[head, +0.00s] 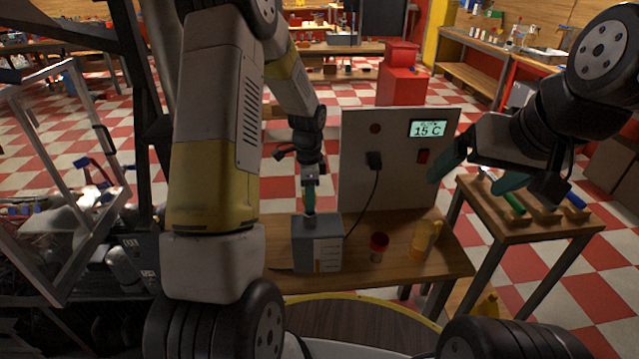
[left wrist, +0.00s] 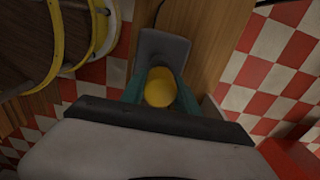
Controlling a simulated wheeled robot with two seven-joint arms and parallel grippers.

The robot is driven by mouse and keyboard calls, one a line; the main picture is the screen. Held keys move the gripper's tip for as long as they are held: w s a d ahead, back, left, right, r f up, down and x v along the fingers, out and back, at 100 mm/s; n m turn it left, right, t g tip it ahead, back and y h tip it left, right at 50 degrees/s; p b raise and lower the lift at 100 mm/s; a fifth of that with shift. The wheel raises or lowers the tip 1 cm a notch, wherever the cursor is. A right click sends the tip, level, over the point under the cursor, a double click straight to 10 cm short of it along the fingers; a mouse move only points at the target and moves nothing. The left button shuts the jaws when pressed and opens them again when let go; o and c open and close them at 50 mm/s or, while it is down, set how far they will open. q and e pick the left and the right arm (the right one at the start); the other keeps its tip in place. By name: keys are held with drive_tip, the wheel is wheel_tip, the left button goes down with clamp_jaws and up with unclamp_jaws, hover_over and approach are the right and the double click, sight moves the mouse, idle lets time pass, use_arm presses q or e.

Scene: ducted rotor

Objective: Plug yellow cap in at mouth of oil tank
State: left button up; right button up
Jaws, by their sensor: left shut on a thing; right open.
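The oil tank (head: 317,244) is a grey box standing on the wooden table, and its grey top also shows in the left wrist view (left wrist: 165,45). My left gripper (head: 309,205) points down just above the tank's top. In the left wrist view its teal fingers (left wrist: 159,88) are shut on the round yellow cap (left wrist: 159,88). The cap lies over the near end of the tank in that view and hides the mouth. I cannot tell whether the cap touches the mouth. My right gripper (head: 478,168) is open and empty, in the air right of the panel.
A white panel (head: 395,155) with a 15 C display stands behind the tank, with a black cable running down from it. A red cup (head: 378,246) and a yellow mug (head: 424,240) stand right of the tank. A side table (head: 530,222) holds screwdriver-like tools.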

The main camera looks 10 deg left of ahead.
use_arm(q)
drive_tip(key=shift+f, duration=0.15)
drive_tip(key=shift+f, duration=1.55)
drive_tip(key=o, duration=1.3)
drive_tip(key=shift+o, duration=0.2)
drive_tip(key=shift+r, duration=0.1)
wheel_tip(320, 180, up, 8)
drive_tip(key=shift+s+r, duration=0.1)
drive_tip(key=shift+r, duration=0.15)
drive_tip(key=s+d+r+n+t+h, duration=0.15)
drive_tip(key=s+r+n, duration=0.25)
drive_tip(key=s+r, duration=0.4)
drive_tip(key=s+a+r+n+t+y, duration=0.15)
drive_tip(key=s+r+n, duration=0.35)
drive_tip(key=r, duration=0.6)
drive_tip(key=s+d+r+n+t+h, duration=0.2)
drive_tip(key=s+n, duration=0.3)
drive_tip(key=s, duration=0.6)
drive_tip(key=shift+d+r+t, duration=0.15)
drive_tip(key=shift+r+t, duration=0.45)
drive_tip(key=shift+r, duration=0.05)
